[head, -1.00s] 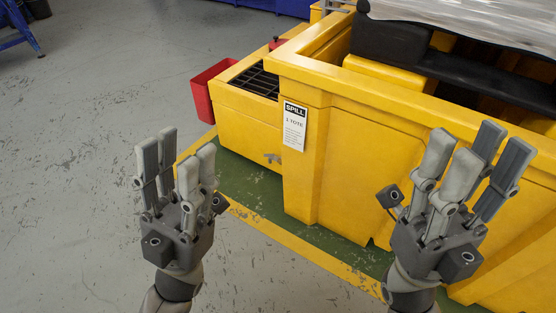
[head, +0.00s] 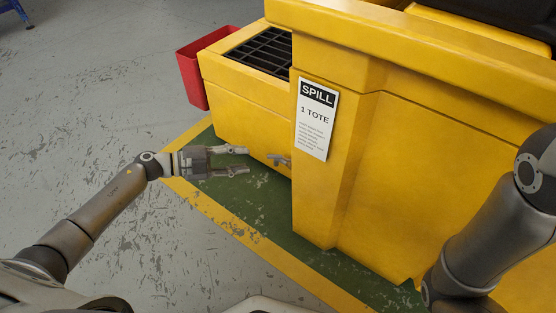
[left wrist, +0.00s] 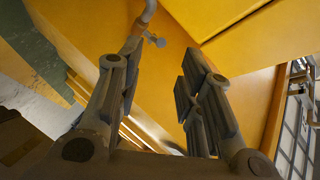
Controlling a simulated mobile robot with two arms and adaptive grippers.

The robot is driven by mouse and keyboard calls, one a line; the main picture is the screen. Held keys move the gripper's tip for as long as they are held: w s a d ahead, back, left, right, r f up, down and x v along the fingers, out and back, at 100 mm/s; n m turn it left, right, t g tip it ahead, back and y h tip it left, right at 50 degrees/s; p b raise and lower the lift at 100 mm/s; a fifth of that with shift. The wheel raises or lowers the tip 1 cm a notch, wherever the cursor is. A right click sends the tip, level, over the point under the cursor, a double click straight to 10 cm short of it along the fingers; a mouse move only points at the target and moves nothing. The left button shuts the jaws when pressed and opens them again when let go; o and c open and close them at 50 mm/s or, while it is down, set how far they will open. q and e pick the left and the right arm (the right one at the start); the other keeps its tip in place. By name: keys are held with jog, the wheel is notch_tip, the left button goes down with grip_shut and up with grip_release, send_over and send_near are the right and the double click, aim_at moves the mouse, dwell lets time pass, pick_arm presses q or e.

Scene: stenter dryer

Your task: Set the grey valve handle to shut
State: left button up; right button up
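The grey valve handle (head: 279,160) is a small lever low on the yellow wall, just left of the label's panel in the head view. My left gripper (head: 247,161) points right towards it, with its fingers apart and nothing between them. A short gap shows between the fingertips and the handle. In the left wrist view a grey bent part, seemingly the handle (left wrist: 149,10), shows beyond the tip of the left-hand finger and is partly hidden by it. My right arm enters at the right; its gripper is out of view.
The yellow spill container (head: 430,150) fills the right side, its corner jutting out beside the handle. A label (head: 317,118) is on it. A black grate (head: 262,50) tops the lower section. A red bin (head: 195,75) stands behind. The grey floor at left is clear.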

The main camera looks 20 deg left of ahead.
aim_at(269, 156)
pick_arm(q)
jog(key=b+x, duration=0.4)
jog(key=x, duration=0.5)
jog(key=shift+s+b, duration=0.1)
jog(key=shift+b, duration=0.2)
jog(key=shift+w+d, duration=0.25)
jog(key=shift+d, duration=0.15)
grip_shut()
